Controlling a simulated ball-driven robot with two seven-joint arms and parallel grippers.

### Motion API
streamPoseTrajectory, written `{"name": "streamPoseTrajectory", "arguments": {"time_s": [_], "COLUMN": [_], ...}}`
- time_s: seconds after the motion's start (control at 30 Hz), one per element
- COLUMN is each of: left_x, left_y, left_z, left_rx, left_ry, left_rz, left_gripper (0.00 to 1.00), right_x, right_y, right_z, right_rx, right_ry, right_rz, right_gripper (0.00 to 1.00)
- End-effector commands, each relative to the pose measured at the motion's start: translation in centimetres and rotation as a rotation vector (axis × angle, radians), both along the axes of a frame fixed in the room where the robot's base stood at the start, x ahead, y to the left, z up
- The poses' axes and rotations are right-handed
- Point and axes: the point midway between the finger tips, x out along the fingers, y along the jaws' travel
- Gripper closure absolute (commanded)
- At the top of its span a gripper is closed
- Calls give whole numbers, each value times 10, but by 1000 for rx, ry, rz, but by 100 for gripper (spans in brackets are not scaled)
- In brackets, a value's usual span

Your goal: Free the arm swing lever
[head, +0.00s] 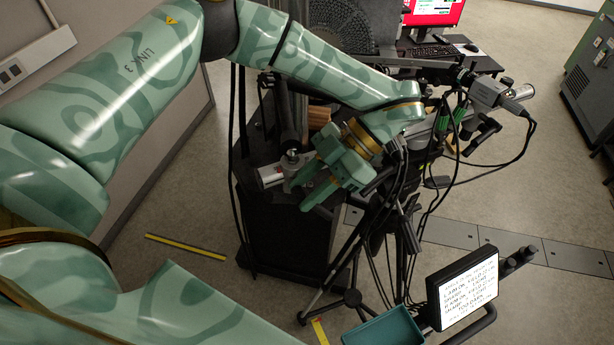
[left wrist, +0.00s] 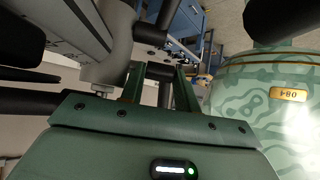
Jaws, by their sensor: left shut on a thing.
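My left gripper (head: 298,190) reaches down from the upper right, its two green fingers against a grey metal lever part (head: 289,160) on the dark machine stand. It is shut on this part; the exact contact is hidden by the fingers. In the left wrist view the two fingers (left wrist: 160,76) point away from the camera, with a grey rounded metal arm (left wrist: 117,45) close at their left. What lies between the fingertips is dark and hard to make out. My right gripper is not in view.
The dark stand (head: 285,240) fills the middle. Dark cables and a tripod (head: 350,297) stand to its right. A teal tray (head: 384,330) and a lit display (head: 468,290) are at the lower right. A camera-like device (head: 490,93) is at the upper right. Floor is open farther right.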

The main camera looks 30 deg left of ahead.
Motion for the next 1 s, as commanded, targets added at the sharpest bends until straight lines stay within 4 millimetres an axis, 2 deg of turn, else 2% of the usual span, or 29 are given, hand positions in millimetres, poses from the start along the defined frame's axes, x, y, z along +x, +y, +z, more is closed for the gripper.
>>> {"name": "streamPoseTrajectory", "arguments": {"time_s": [0.13,0.17,0.23,1.0], "left_x": [0,0,0,2], "left_y": [0,0,0,1], "left_z": [-1,-1,-1,0], "left_rx": [-2,-2,-2,0], "left_ry": [0,-1,-1,-8], "left_rz": [0,0,0,2], "left_gripper": [91,63,44,43], "right_x": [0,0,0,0], "right_y": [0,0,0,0], "right_z": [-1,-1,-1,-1], "right_rx": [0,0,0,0], "right_ry": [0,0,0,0], "right_rz": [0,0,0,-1], "right_gripper": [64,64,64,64]}}
